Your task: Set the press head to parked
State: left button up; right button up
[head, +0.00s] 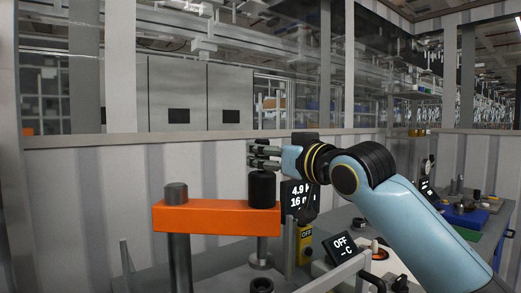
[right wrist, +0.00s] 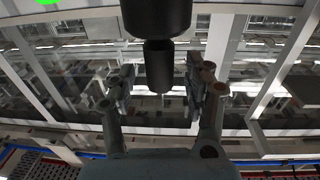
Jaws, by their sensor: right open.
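The press has an orange crossbeam (head: 215,218) on a grey post, with a black cylindrical press head (head: 262,190) at its right end. A lower metal rod comes out under the beam. My right gripper (head: 255,155) is at the top of the black cylinder, its fingers pointing left. In the right wrist view, a dark cylinder (right wrist: 158,65) hangs into the space between the spread fingers of my right gripper (right wrist: 160,90). The fingers look clear of it on both sides; contact cannot be told. My left gripper is in neither view.
A display (head: 299,196) reading "4.9 k" and "16 m" stands right of the press. A screen (head: 342,246) reading "OFF" and "-C" sits lower right. A bench with a blue item (head: 465,215) lies at the far right. A panelled wall with windows stands behind.

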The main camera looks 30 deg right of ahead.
jog(key=w, duration=0.2)
jog(key=shift+w, duration=0.35)
jog(key=shift+w+a, duration=0.1)
jog(key=c, duration=1)
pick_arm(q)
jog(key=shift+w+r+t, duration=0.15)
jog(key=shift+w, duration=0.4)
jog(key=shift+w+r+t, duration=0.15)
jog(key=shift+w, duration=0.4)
pick_arm(e)
grip_shut()
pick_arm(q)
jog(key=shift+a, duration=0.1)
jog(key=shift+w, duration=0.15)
pick_arm(e)
jog(key=shift+a, duration=0.15)
